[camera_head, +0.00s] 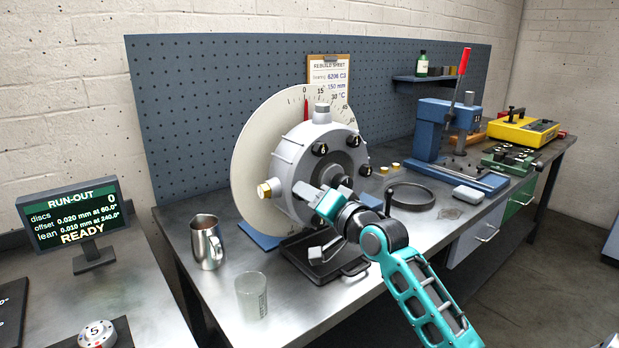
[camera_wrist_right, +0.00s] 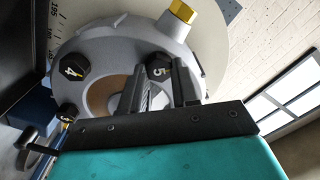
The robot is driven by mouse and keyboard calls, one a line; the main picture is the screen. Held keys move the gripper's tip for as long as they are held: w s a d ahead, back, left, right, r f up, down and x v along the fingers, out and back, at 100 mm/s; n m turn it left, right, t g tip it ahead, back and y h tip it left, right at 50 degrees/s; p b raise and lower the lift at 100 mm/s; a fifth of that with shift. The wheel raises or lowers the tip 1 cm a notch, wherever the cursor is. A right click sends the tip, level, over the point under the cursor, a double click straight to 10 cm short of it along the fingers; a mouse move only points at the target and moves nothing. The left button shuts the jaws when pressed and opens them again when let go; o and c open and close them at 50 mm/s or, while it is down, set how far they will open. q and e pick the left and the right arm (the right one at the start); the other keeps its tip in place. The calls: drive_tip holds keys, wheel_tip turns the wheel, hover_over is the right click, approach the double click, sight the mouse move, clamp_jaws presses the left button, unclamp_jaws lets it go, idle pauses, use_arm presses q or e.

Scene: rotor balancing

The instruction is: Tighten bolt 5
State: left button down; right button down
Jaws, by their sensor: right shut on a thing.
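The rotor's grey hub (camera_head: 290,160) stands in front of a large pale graduated disc (camera_head: 249,140). Black numbered bolts ring its face. My right gripper (camera_head: 311,198) is at the lower part of the hub face and hides bolt 5 in the head view. In the right wrist view, bolt 5 (camera_wrist_right: 158,66) is a black head marked 5, between the two fingers of the right gripper (camera_wrist_right: 160,76), which is shut on it. Bolt 4 (camera_wrist_right: 74,66) is left of it there. My left gripper is in neither view.
A brass plug (camera_head: 264,190) sticks out of the hub's left side. A steel jug (camera_head: 206,243) and a clear beaker (camera_head: 251,296) stand on the bench's left front. The run-out display (camera_head: 70,218) reads READY.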

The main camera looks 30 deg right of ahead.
use_arm(q)
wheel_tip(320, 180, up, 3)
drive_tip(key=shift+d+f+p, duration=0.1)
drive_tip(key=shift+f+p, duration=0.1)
drive_tip(key=shift+p, duration=0.65)
use_arm(e)
drive_tip(key=m, duration=0.7)
drive_tip(key=shift+d+f+m, duration=0.1)
drive_tip(key=shift+m, duration=0.6)
drive_tip(key=c, duration=0.8)
unclamp_jaws()
drive_tip(key=shift+c, duration=0.2)
use_arm(q)
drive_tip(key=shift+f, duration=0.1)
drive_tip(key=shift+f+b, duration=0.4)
drive_tip(key=shift+b, duration=0.1)
use_arm(e)
drive_tip(key=s+d, duration=0.1)
drive_tip(key=s, duration=1.2)
